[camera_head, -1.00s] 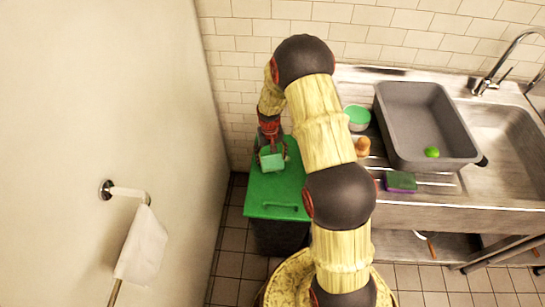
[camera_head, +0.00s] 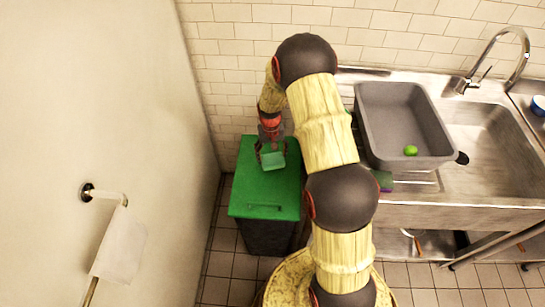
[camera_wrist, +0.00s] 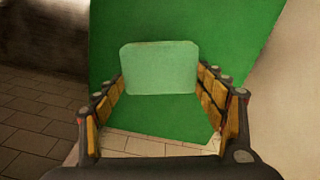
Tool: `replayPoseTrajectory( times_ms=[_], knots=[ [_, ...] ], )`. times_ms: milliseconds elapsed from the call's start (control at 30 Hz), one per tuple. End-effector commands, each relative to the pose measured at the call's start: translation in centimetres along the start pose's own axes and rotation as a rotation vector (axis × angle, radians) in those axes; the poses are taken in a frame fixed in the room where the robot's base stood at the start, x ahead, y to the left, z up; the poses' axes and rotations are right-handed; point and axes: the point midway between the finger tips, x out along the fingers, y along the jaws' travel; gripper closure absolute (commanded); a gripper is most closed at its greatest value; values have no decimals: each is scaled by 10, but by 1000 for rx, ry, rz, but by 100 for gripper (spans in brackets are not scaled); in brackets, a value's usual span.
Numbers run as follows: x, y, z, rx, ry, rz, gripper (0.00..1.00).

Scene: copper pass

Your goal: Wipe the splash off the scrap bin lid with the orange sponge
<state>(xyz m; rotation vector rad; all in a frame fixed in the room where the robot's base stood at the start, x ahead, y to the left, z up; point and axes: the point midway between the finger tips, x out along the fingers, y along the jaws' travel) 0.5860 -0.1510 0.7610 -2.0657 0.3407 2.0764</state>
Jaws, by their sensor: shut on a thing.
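A pale green block (camera_head: 273,161), perhaps a sponge, is held between the fingertips of my gripper (camera_head: 271,153). In the wrist view the pale green block (camera_wrist: 159,68) spans the gap between both fingers. No orange sponge shows in either current view. The green scrap bin lid (camera_head: 262,190) lies under my gripper, with a handle near its front edge. The block is over the back right part of the lid; I cannot tell whether it touches. The lid (camera_wrist: 225,40) fills much of the wrist view. I see no clear splash; the block and gripper hide part of the lid.
A white tiled wall stands behind the bin and a pale wall to its left. A towel (camera_head: 119,244) hangs from a wall holder at left. At right is a steel sink counter (camera_head: 440,208) with a grey tub (camera_head: 405,157) holding a lime (camera_head: 410,150). My arm hides part of the counter.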

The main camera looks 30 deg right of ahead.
Motion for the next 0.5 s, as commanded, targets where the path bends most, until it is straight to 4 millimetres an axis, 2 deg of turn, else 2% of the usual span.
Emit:
replayPoseTrajectory(
  times_ms=[100,500],
  knots=[
    [-14,0,-1,0,1,0,57],
    [-48,-3,-4,-2,1,0,57]
  ],
)
